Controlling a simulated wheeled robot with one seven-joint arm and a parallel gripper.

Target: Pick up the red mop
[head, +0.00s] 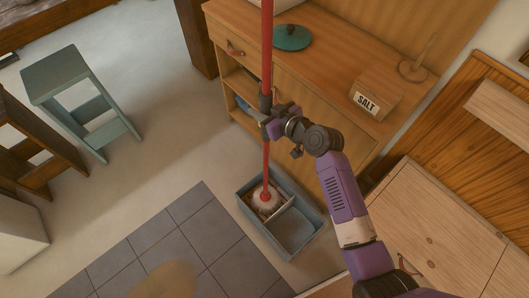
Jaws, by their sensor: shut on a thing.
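The red mop (266,45) stands nearly upright in the head view, its long red handle running from the top edge down to a pale round mop head (265,199). The mop head is in or just above the left compartment of a grey-blue divided bucket (310,249) on the floor; I cannot tell whether it touches the bottom. My gripper (266,115) is shut on the handle, well above the head. The fingertips are partly hidden by the gripper body.
A wooden cabinet (330,75) with a leather-pull drawer stands just behind the mop. On it are a teal lid (292,37) and a SALT box (375,98). A teal stool (70,73) stands left. Grey tiles (165,240) and open floor lie left of the bucket.

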